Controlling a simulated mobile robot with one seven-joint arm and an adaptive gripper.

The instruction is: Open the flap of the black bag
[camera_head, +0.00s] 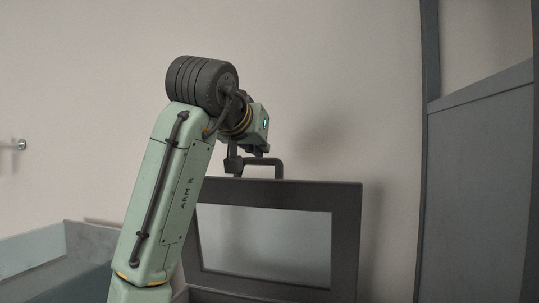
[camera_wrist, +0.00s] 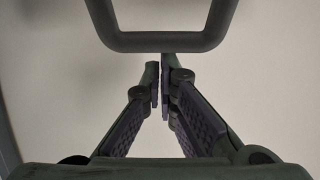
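A dark boxy frame with a pale grey inset panel (camera_head: 347,235) stands upright in the head view, partly hidden by my arm. It seems to be the black bag; I cannot make out a separate flap. A dark angular handle (camera_head: 279,167) rises from its top edge. In the wrist view a dark U-shaped bar (camera_wrist: 160,42), apparently this handle, crosses the top just beyond my fingertips. My gripper (camera_wrist: 161,88) has its fingers drawn together with nothing visible between them. In the head view my gripper (camera_head: 234,163) is at the handle's left end; contact is unclear.
A tall grey panelled frame (camera_head: 478,190) stands at the right. A low grey-walled bin or ledge (camera_head: 92,238) lies at the lower left. A small metal fitting (camera_head: 20,145) is on the plain wall at the left.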

